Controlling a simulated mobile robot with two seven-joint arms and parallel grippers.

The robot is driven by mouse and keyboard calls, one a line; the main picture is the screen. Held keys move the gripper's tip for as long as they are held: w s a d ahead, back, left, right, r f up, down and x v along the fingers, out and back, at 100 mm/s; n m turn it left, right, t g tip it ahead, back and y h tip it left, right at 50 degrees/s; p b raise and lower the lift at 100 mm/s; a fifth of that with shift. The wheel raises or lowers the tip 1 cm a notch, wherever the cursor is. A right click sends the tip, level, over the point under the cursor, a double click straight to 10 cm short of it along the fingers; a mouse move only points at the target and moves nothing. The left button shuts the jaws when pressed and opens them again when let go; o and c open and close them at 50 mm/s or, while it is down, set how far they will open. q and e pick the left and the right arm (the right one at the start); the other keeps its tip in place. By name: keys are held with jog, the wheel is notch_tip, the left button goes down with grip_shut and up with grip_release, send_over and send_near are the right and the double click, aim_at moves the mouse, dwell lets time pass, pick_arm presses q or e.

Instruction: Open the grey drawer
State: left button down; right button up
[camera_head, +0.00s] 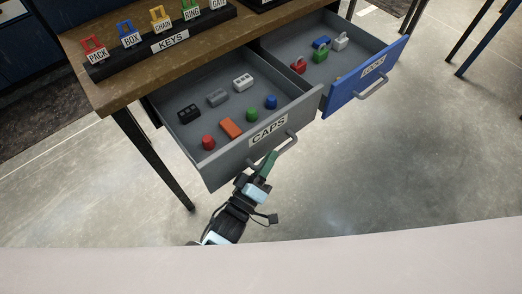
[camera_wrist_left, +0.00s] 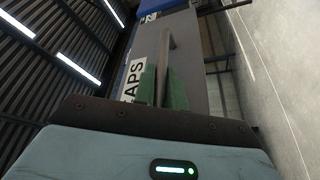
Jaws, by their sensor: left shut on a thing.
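The grey drawer (camera_head: 231,162), labelled CAPS, is pulled out from under the wooden table. Small coloured and grey caps lie in it. My left gripper (camera_head: 269,161) is at the drawer's front handle (camera_head: 287,145), with its green fingers around the handle bar. In the left wrist view the green fingers (camera_wrist_left: 163,88) are on either side of the handle (camera_wrist_left: 165,62), beside the CAPS label. The gripper is shut on the handle. My right gripper is not in view.
A blue drawer (camera_head: 368,77) with its own handle stands open to the right, holding several coloured padlocks. A KEYS rack (camera_head: 170,42) with several coloured tags stands on the wooden tabletop (camera_head: 113,92). The floor (camera_head: 400,170) to the right is clear.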

pick_arm(q)
jog(key=shift+s+d, duration=0.55)
jog(key=shift+s, duration=0.3)
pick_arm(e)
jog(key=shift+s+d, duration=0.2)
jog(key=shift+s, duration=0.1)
pick_arm(q)
jog(key=c, duration=1.5)
grip_release()
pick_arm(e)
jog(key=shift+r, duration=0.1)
pick_arm(q)
jog(key=shift+o, duration=0.2)
jog(key=v, duration=0.7)
jog(key=shift+s+a, duration=0.25)
jog(key=shift+s, duration=0.05)
jog(key=shift+f, duration=0.1)
